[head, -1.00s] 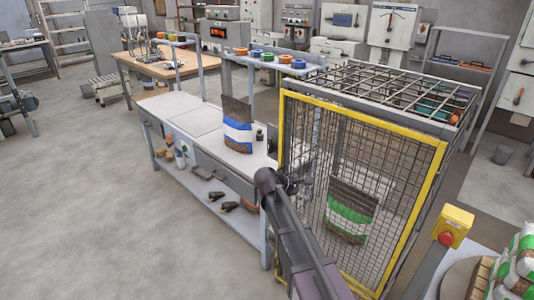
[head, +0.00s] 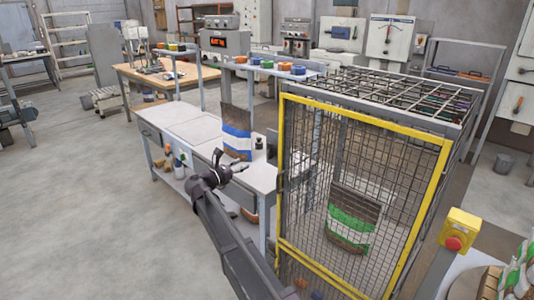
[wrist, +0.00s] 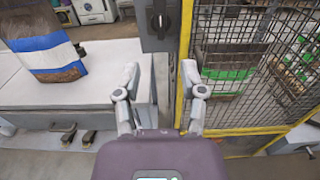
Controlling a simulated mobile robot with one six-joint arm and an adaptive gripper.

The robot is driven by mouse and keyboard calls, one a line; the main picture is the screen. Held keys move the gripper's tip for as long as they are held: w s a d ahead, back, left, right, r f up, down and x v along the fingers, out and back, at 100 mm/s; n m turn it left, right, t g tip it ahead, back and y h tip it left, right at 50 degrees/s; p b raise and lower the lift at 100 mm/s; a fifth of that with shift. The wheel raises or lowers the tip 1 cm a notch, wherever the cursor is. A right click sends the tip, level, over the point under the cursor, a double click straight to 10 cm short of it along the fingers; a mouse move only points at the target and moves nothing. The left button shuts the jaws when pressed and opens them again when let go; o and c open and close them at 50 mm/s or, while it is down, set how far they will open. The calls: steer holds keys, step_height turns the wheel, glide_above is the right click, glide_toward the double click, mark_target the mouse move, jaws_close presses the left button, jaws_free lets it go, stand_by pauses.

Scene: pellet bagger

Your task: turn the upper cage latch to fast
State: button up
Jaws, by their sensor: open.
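The yellow-framed mesh cage door (head: 365,111) stands upright at the right in the head view, with its yellow post (wrist: 185,50) right of centre in the wrist view. A dark round knob on a dark plate (wrist: 158,20), apparently a cage latch, shows at the top of the wrist view beside that post. I cannot tell its setting. A small dark handle (head: 281,180) is on the door's left edge. My gripper (head: 233,168) is left of the cage, in front of the bench; in the wrist view its fingers (wrist: 161,75) are apart and empty, below the knob and not touching it.
A blue-white-brown bag (head: 237,140) stands on the grey bench (head: 190,112). A green-banded bag (head: 352,215) is inside the cage. A yellow box with a red button (head: 456,230) stands at the right. The floor at the left is free.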

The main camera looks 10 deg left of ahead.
mark_target(271, 154)
steer(key=shift+w+d, duration=0.1)
steer(key=x, duration=1.3)
steer(key=shift+w+d, duration=0.2)
jaws_close()
